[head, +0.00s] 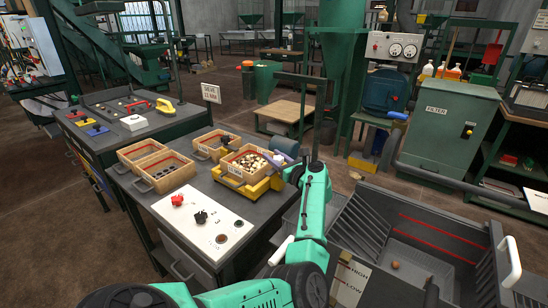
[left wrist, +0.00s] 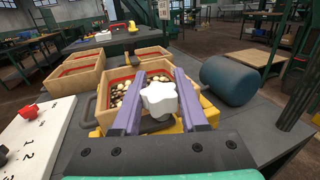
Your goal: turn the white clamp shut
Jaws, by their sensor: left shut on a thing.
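The white clamp (left wrist: 160,98) shows in the left wrist view as a lobed white knob in front of a wooden box of pale and dark pieces. My left gripper (left wrist: 155,100) has its two purple fingers on either side of the knob and is shut on it. In the head view my left gripper (head: 278,160) reaches over the yellow base (head: 243,187) at the right edge of the grey bench. My right gripper is in neither view.
The filled wooden box (head: 247,175) sits on the yellow base, with a blue-grey cylinder (head: 286,147) behind. More wooden boxes (head: 166,177) stand to the left. A white control panel (head: 203,222) lies in front. A grey slatted bin (head: 420,262) stands at the right.

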